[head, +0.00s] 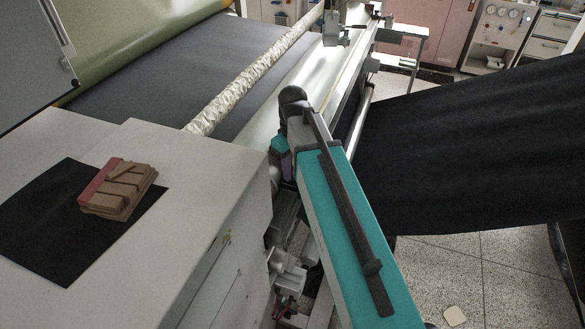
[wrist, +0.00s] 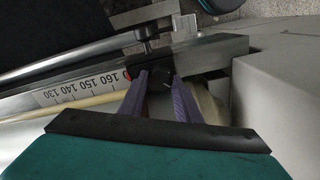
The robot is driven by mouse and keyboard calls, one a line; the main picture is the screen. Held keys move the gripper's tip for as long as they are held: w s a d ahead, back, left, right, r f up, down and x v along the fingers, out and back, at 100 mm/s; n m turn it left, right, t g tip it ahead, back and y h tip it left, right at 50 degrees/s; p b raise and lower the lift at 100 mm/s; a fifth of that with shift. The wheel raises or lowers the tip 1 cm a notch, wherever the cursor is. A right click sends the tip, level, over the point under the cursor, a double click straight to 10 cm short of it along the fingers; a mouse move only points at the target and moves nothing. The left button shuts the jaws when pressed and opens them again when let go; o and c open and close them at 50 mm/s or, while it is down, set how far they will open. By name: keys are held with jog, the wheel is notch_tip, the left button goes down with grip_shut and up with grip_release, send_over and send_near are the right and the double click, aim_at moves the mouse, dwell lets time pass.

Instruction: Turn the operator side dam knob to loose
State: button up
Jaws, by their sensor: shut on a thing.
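My gripper (wrist: 158,76) shows in the wrist view with its two purple fingers angled in at the end of the machine's side rail. It is shut on a dark knob (wrist: 160,82) between the fingertips, which I take to be the side dam knob. The fingers hide part of the knob, and its turn position cannot be read.
A scale strip (wrist: 80,90) with printed numbers lies left of the fingers. A black screw knob (wrist: 144,32) stands beyond them. A pale cabinet (head: 190,170) is close on the left, with brown blocks (head: 120,190) on a black sheet. A black web (head: 470,150) spans the right.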

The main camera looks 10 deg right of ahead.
dwell(0.3)
jog(key=o, duration=1.1)
jog(key=shift+c, duration=0.2)
jog(key=shift+r, duration=0.1)
notch_tip(320, 180, up, 14)
jog(key=b, duration=0.3)
jog(key=shift+b, duration=0.3)
jog(key=shift+s+f, duration=0.1)
jog(key=shift+f, duration=0.1)
